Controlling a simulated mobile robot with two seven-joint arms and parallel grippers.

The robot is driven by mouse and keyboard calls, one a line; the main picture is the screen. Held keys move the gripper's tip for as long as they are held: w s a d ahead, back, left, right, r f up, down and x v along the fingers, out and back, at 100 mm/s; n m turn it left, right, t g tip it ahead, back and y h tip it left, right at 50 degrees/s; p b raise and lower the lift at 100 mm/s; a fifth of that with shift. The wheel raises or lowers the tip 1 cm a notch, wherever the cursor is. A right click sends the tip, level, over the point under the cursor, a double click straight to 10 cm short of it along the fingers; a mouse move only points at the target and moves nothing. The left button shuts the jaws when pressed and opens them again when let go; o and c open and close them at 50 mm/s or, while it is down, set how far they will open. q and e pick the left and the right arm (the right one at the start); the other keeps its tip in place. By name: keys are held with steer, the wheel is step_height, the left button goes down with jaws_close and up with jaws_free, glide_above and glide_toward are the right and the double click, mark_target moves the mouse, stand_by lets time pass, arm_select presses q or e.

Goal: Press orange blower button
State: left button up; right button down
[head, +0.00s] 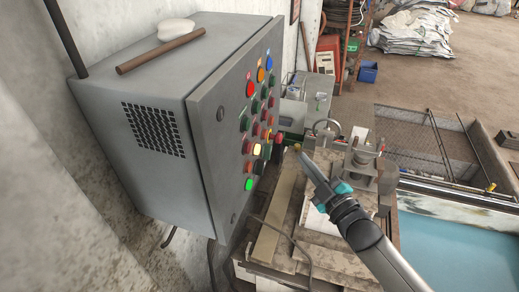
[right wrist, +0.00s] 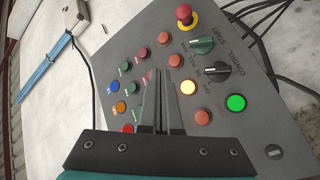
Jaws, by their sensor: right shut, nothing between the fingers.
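A grey control cabinet (head: 195,150) carries a sloping array of buttons on its front panel (right wrist: 232,60). A lit orange button (head: 261,74) sits between a blue and a lit red one in the head view. It also shows in the right wrist view (right wrist: 118,107), left of the fingers. I cannot read the labels, so which button is the blower's is unclear. My right gripper (head: 299,150) is shut and empty, in front of the panel. In the right wrist view its fingertips (right wrist: 163,75) overlap the middle buttons; I cannot tell if they touch. My left gripper is not in view.
A red mushroom button (right wrist: 185,14) on a yellow ring juts from the panel beside green and black selector knobs. A lit yellow button (right wrist: 188,87) and a lit green button (right wrist: 236,102) are nearby. A brown rod (head: 160,50) lies on the cabinet. Machinery stands to the right.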

mark_target(257, 149)
steer(key=w+a+b, duration=0.1)
steer(key=w+a, duration=0.2)
steer(key=a, duration=0.4)
steer(key=shift+a+b, duration=0.3)
steer(key=shift+b, duration=0.05)
steer(key=shift+w+a, duration=0.1)
steer(key=shift+w, duration=0.05)
stand_by(1.6)
steer(key=shift+w+a, duration=0.1)
steer(key=shift+a, duration=0.2)
steer(key=shift+w+a, duration=0.2)
steer(key=shift+a, duration=0.2)
stand_by(0.8)
steer(key=shift+s+d, duration=0.35)
steer(key=shift+d, duration=0.45)
steer(key=shift+p, duration=0.3)
